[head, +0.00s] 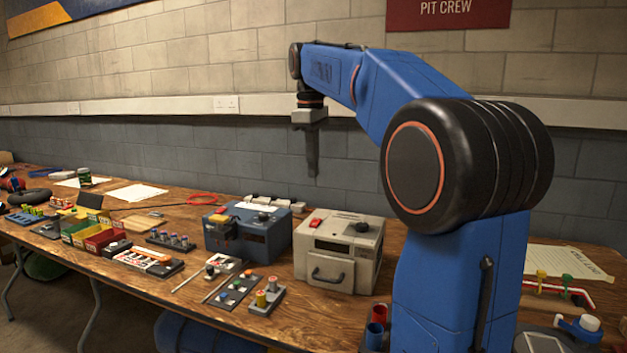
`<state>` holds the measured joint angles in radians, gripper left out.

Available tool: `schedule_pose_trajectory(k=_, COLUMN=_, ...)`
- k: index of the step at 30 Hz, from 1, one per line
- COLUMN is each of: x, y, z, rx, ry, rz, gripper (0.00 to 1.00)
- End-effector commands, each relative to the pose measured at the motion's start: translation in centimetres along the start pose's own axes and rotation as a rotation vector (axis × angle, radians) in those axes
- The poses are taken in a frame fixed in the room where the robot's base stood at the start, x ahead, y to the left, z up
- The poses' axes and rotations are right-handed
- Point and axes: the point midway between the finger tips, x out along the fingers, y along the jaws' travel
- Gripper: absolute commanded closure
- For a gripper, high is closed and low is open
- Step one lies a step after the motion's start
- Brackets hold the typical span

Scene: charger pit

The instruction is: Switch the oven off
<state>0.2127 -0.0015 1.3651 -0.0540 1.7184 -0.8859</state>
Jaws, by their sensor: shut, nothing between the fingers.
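The oven appears to be the cream box (367,248) in the middle of the bench, with a handled front door (327,275). My gripper (312,174) points straight down, shut and empty. In the picture it hangs above the oven's top left part, apart from it. How far it is in depth from the oven I cannot tell.
A blue box (248,238) with a black knob stands left of the oven. Blocks with coloured pegs (267,297) lie in front of it. Red and blue cups (377,325) stand at right, close to my arm. A block wall with a pale ledge runs behind the bench (150,300).

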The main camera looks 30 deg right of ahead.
Motion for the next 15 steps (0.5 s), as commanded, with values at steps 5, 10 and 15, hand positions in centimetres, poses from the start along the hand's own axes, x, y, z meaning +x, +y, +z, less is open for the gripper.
schedule_pose_trajectory(k=5, x=-0.67, y=-0.01, z=0.01, rx=0.000, ry=0.000, rz=0.000, gripper=1.00)
schedule_pose_trajectory(k=10, x=-0.69, y=-0.02, z=0.03, rx=0.000, ry=0.000, rz=0.000, gripper=1.00)
schedule_pose_trajectory(k=15, x=-0.74, y=0.09, z=0.05, rx=0.000, ry=0.001, rz=0.013, gripper=1.00)
